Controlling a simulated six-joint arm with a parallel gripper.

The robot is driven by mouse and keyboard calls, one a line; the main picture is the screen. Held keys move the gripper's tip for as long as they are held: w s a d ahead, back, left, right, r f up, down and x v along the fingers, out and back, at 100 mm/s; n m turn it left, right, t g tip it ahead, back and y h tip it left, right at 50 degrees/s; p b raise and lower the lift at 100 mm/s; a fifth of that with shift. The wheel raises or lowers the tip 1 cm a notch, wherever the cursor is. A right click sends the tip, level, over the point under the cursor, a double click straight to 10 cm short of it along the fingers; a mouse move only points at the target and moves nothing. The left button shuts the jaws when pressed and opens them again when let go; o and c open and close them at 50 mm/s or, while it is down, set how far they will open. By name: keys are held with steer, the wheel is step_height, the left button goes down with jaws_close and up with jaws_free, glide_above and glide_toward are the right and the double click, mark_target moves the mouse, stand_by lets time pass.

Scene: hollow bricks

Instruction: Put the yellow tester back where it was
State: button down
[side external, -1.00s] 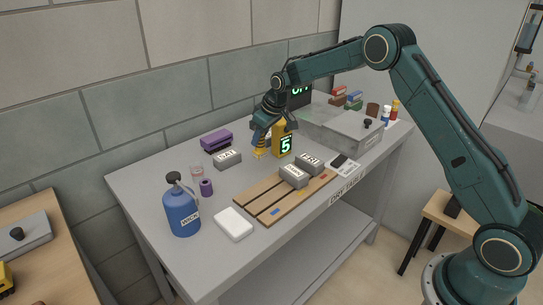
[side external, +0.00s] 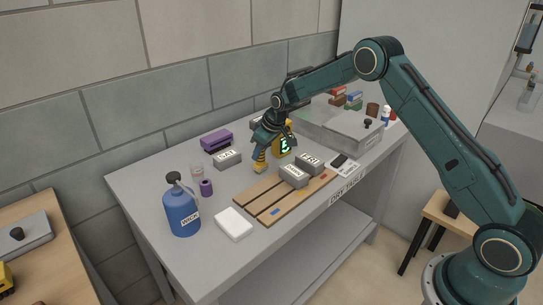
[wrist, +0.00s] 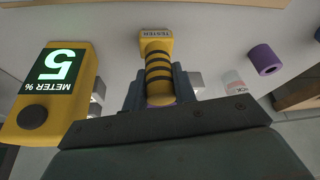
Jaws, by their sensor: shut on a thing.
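The yellow tester (wrist: 159,62), with dark bands and a labelled foot, is between the jaws of my gripper (wrist: 160,92) in the wrist view. In the side external view the tester (side external: 260,164) is upright, with its foot at or just above the table; I cannot tell if it touches. My gripper (side external: 264,146) is shut on its upper part. A yellow meter (side external: 283,143) reading 5 stands just right of the gripper. It also shows at the left in the wrist view (wrist: 62,100).
Bricks marked (side external: 227,158) and (side external: 294,175) lie nearby, the second on a slatted wooden board (side external: 268,204). A purple stapler-like object (side external: 216,140), a blue bottle (side external: 183,208), a white block (side external: 233,224) and a grey lidded box (side external: 350,133) stand around. The table left of the tester is partly clear.

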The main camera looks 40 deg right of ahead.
steer(key=shift+f, duration=0.1)
steer(key=c, duration=1.1)
jaws_free()
steer(key=shift+v, duration=6.15)
steer(key=shift+s, duration=0.1)
